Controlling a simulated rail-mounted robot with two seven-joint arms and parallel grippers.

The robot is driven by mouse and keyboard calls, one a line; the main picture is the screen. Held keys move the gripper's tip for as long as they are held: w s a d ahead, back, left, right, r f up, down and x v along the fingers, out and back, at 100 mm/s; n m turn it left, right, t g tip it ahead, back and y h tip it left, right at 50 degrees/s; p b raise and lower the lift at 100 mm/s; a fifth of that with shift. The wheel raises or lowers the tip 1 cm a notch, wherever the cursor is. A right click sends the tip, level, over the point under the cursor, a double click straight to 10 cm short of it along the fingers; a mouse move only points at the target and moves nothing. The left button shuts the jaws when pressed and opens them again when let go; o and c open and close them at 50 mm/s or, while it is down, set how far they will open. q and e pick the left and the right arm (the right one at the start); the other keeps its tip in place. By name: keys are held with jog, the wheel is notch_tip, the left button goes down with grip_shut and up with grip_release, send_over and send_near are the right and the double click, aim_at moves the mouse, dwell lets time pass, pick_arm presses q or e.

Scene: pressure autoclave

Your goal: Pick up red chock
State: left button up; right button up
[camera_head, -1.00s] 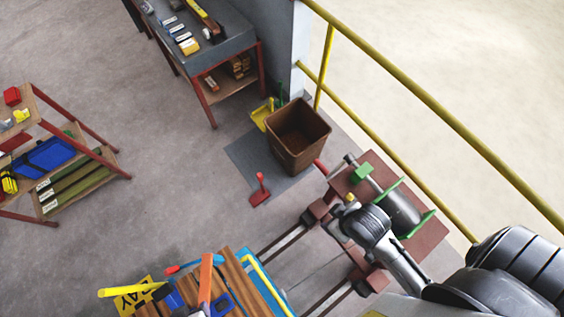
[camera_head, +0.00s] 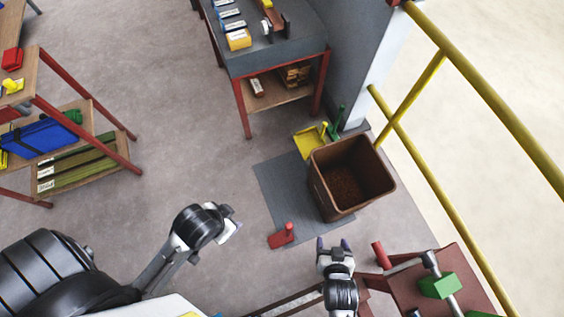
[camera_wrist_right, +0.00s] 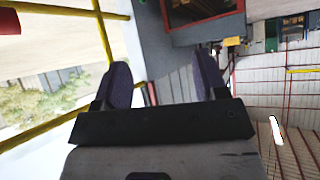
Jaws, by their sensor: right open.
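The red chock (camera_head: 282,236), a small block with a short upright handle, rests on the floor at the near left edge of the grey mat (camera_head: 275,190). My right gripper (camera_head: 333,246) is open and empty, to the right of the chock in the head view and apart from it. The right wrist view shows its two dark fingers (camera_wrist_right: 163,80) spread with nothing between them; I cannot make out the chock there. My left gripper (camera_head: 234,227) is left of the chock, its fingers too small and turned to tell whether they are open.
A brown bin (camera_head: 320,190) stands on the mat, with a yellow dustpan (camera_head: 308,143) behind it. A red-brown stand (camera_head: 420,290) with green parts is at lower right. Yellow railing (camera_head: 470,75) runs along the right. Floor left of the mat is clear.

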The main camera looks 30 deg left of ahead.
jog(key=a+f+n+t+y+b, duration=0.1)
jog(key=a+f+y+b, duration=0.15)
jog(key=f+b, duration=0.85)
jog(key=a+f+n+t+y+b, duration=0.15)
jog(key=a+f+b, duration=0.4)
jog(key=f, duration=0.95)
jog(key=n+g+y+b, duration=0.1)
jog(key=n+y+b, duration=0.3)
jog(key=b, duration=0.9)
send_near(289, 225)
notch_tip(289, 225, down, 4)
jog(key=s+d+y, duration=0.1)
jog(key=d, duration=0.1)
jog(key=shift+m, duration=0.45)
jog(key=b+x, duration=0.2)
jog(key=x, duration=0.4)
jog(key=b+x, duration=0.3)
jog(key=x, duration=0.3)
jog(key=shift+w+a+r+b, duration=0.15)
jog(key=shift+a+r+b, duration=0.1)
jog(key=shift+b, duration=0.1)
jog(key=shift+w+a+r, duration=0.1)
jog(key=shift+w+a, duration=0.2)
jog(key=shift+a, duration=0.2)
